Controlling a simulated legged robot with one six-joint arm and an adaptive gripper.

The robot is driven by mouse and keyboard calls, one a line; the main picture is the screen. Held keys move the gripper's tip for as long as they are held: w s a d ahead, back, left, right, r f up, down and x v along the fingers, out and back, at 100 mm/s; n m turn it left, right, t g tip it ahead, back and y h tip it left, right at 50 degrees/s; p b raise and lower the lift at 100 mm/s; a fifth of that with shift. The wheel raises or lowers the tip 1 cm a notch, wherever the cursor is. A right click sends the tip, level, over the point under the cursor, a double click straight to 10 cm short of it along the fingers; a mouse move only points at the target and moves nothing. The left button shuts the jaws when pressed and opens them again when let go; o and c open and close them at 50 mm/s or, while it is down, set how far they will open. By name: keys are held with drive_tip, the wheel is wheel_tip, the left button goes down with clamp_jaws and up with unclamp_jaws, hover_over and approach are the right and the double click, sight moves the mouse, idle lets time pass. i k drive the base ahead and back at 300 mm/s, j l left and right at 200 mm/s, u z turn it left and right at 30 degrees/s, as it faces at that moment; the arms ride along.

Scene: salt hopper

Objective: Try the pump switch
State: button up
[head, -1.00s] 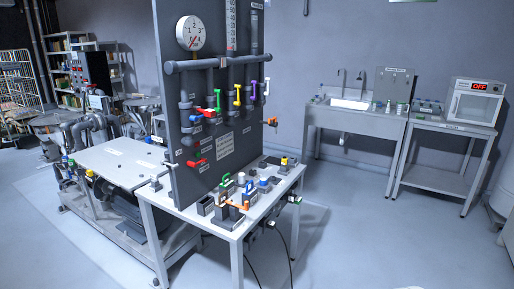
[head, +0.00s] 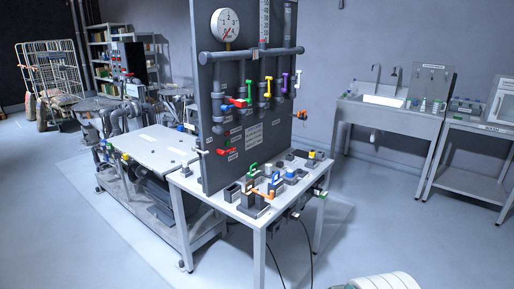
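A dark upright panel (head: 215,165) stands on a light table (head: 205,195) in the middle of the head view. It carries a round gauge (head: 225,25), grey pipes and several coloured valve handles. Small switches and control boxes sit on the table top in front of it, among them a green-handled one (head: 252,168), a blue one (head: 277,177) and an orange lever (head: 262,194). A yellow-topped one (head: 312,155) is at the table's right. I cannot tell which is the pump switch, as labels are too small to read. My gripper is not in view.
A machine bench (head: 150,150) adjoins the table on the left. A sink unit (head: 390,112) and a side table (head: 475,185) stand at the back right. A pale ribbed round object (head: 385,283) is at the bottom edge. Cables hang to the floor. Floor is clear at the right.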

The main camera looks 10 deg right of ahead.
sight(220, 152)
drive_tip(key=i+l, duration=0.15)
drive_tip(key=i, duration=0.85)
